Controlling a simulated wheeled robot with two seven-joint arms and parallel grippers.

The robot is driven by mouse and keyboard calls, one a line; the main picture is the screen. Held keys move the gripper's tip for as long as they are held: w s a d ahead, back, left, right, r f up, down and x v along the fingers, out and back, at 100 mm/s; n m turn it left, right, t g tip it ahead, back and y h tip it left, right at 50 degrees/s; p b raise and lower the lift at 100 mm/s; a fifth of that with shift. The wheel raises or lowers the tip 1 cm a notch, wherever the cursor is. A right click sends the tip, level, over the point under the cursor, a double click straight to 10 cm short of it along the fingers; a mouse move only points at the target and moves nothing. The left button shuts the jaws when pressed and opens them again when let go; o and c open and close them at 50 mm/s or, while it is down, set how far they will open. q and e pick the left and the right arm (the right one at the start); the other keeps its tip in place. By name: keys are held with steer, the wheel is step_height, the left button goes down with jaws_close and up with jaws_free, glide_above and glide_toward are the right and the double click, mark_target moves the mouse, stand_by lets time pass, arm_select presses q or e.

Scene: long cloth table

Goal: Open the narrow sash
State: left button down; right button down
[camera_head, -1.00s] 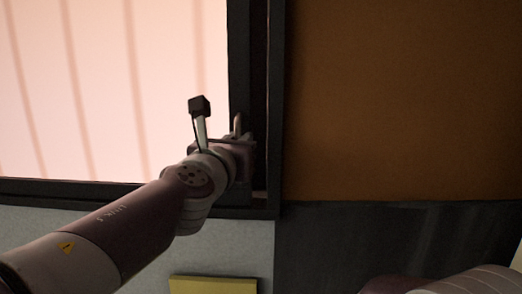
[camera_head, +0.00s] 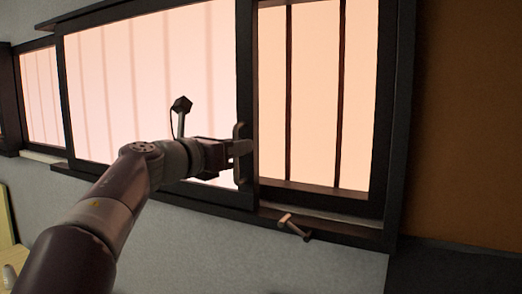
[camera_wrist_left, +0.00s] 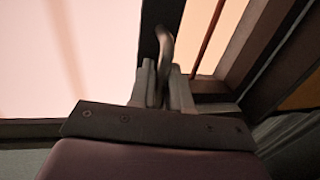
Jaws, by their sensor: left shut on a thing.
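The sash (camera_head: 150,90) has a dark frame and a pale, glowing pink pane. It stands left of the window frame's right jamb (camera_head: 397,110), with a barred panel (camera_head: 315,90) exposed between them. A slim upright handle (camera_head: 238,130) sits on the sash's right stile. My left gripper (camera_head: 238,148) is shut on this handle, reaching in from the left. In the left wrist view, the curved handle (camera_wrist_left: 165,45) rises between the fingers of my left gripper (camera_wrist_left: 162,85). The fingers hide its lower part. My right gripper is not in view.
A small light peg with a dark end (camera_head: 293,227) sticks out at the lower sill (camera_head: 330,228), below the barred panel. Another lit window section (camera_head: 40,97) is at the far left. A brown wall panel (camera_head: 470,120) is at the right.

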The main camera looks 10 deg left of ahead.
arm_select(q)
steer(key=shift+w+a, duration=0.2)
steer(key=shift+a, duration=0.45)
steer(key=shift+w+a, duration=0.15)
steer(key=shift+a, duration=0.45)
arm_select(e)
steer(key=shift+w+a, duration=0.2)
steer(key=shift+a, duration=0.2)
arm_select(q)
steer(key=shift+d, duration=0.1)
steer(key=c, duration=1.4)
jaws_free()
steer(key=shift+d, duration=0.1)
steer(key=shift+o, duration=0.4)
steer(key=shift+s+r, duration=0.1)
steer(key=shift+s, duration=0.15)
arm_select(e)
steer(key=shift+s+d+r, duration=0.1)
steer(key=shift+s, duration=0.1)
arm_select(q)
steer(key=shift+s, duration=0.1)
